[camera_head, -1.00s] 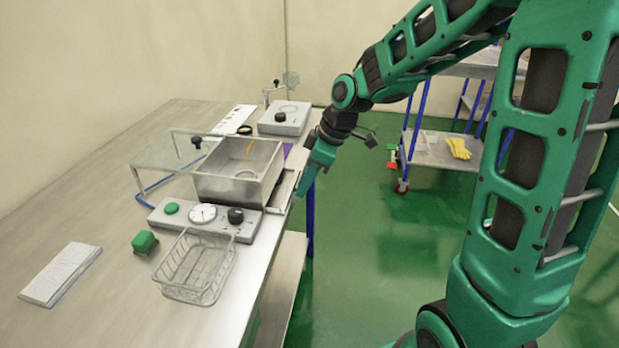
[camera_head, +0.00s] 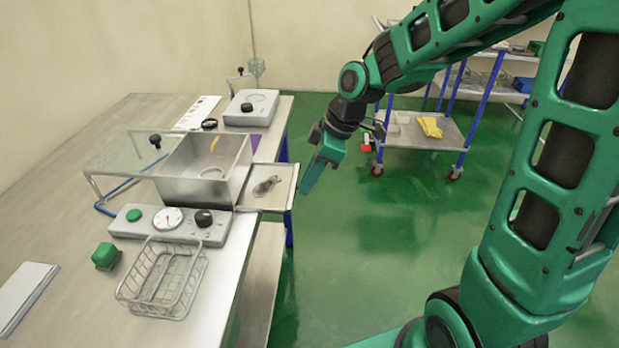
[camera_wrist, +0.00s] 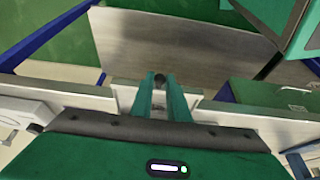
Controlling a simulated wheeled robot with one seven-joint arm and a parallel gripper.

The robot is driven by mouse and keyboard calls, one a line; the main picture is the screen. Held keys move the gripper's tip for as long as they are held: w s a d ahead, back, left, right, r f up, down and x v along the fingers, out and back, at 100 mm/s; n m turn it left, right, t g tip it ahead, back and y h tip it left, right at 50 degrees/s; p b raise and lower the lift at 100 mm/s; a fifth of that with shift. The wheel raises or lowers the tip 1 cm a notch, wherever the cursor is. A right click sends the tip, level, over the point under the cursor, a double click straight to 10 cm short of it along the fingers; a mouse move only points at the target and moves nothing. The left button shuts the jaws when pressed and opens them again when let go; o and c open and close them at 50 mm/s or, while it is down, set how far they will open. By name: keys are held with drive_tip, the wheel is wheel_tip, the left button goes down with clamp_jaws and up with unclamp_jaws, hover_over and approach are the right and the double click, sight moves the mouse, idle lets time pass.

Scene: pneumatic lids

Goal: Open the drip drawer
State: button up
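The drip drawer (camera_head: 282,178) is a shallow pale tray, pulled well out from beneath the metal basin (camera_head: 205,170) over the table's right edge. A grey-brown patch lies on its floor. My gripper (camera_head: 304,190) is at the drawer's outer right end, pointing down. In the wrist view the two green fingers (camera_wrist: 160,90) stand on either side of a small dark knob-like part (camera_wrist: 160,79) in front of the drawer's pale front (camera_wrist: 125,95). The fingers appear closed on this handle, though the contact is partly hidden.
A wire basket (camera_head: 163,280), a control panel (camera_head: 170,222) with dial and knobs, and a green block (camera_head: 106,256) are on the table (camera_head: 70,180). A shelf cart (camera_head: 420,140) with yellow gloves stands behind. The green floor right of the table is clear.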

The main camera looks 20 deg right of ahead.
drive_tip(key=o, duration=0.4)
drive_tip(key=shift+a, duration=0.1)
drive_tip(key=shift+r, duration=0.15)
drive_tip(key=v, duration=1)
drive_tip(key=shift+d+r, duration=0.2)
drive_tip(key=shift+d, duration=0.05)
drive_tip(key=s+d+f+m+g+h, duration=0.1)
drive_tip(key=s+d+f+m+h, duration=0.1)
drive_tip(key=s+d+m, duration=0.8)
drive_tip(key=s+d+f+m+h, duration=0.1)
drive_tip(key=s+d+f+m, duration=0.3)
drive_tip(key=s+d+m, duration=0.6)
drive_tip(key=s, duration=0.3)
drive_tip(key=shift+f+g+h, duration=0.15)
drive_tip(key=shift+g+h, duration=0.25)
